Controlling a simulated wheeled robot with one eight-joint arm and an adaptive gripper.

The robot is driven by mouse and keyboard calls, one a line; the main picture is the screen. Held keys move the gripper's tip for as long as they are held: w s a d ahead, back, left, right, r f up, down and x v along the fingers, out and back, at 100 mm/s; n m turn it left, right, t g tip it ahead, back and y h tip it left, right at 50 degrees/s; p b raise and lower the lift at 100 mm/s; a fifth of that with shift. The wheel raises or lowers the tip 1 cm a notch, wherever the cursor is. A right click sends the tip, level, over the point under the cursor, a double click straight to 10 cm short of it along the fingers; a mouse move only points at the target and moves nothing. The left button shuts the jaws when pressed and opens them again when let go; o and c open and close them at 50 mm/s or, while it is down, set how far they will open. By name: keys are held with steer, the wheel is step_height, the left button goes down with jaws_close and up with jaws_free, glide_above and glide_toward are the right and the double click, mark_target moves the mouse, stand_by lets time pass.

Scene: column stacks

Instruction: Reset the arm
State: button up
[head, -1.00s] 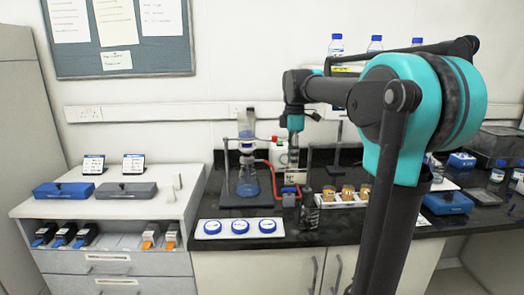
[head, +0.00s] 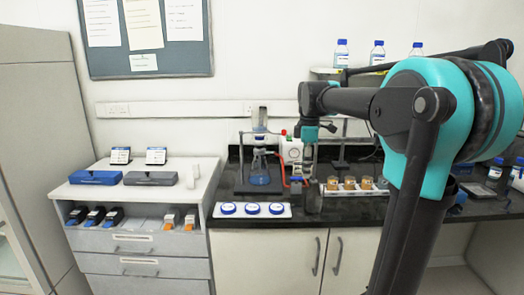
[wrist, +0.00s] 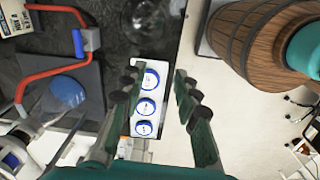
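My gripper (wrist: 158,84) is open in the wrist view, with its two dark green fingers apart and nothing between them. Below the gap lies a white tray (wrist: 155,68) with three blue-rimmed round lids (wrist: 147,106) in a row, apart from the fingers. In the head view my arm is bent out over the black counter (head: 345,207), and its teal wrist end (head: 310,134) hangs by the glassware. The fingers are too small there to make out clearly. The same tray (head: 285,212) lies at the counter's front edge.
A flask stand (head: 260,182) and red tubing (head: 283,172) stand left of my wrist. A rack of amber jars (head: 350,186) is to the right. A white drawer cabinet (head: 138,242) stands left. A wooden barrel shape (wrist: 262,38) fills the wrist view's upper right.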

steer(key=s+d+f+m+t, duration=0.2)
steer(key=s+f+m, duration=0.6)
steer(key=s+f, duration=0.3)
steer(key=s+d+f+m+t, duration=0.2)
steer(key=s+f+m, duration=0.7)
steer(key=f, duration=0.6)
steer(key=shift+s+d+f, duration=0.15)
steer(key=shift+s+f, duration=0.05)
steer(key=shift+s, duration=0.8)
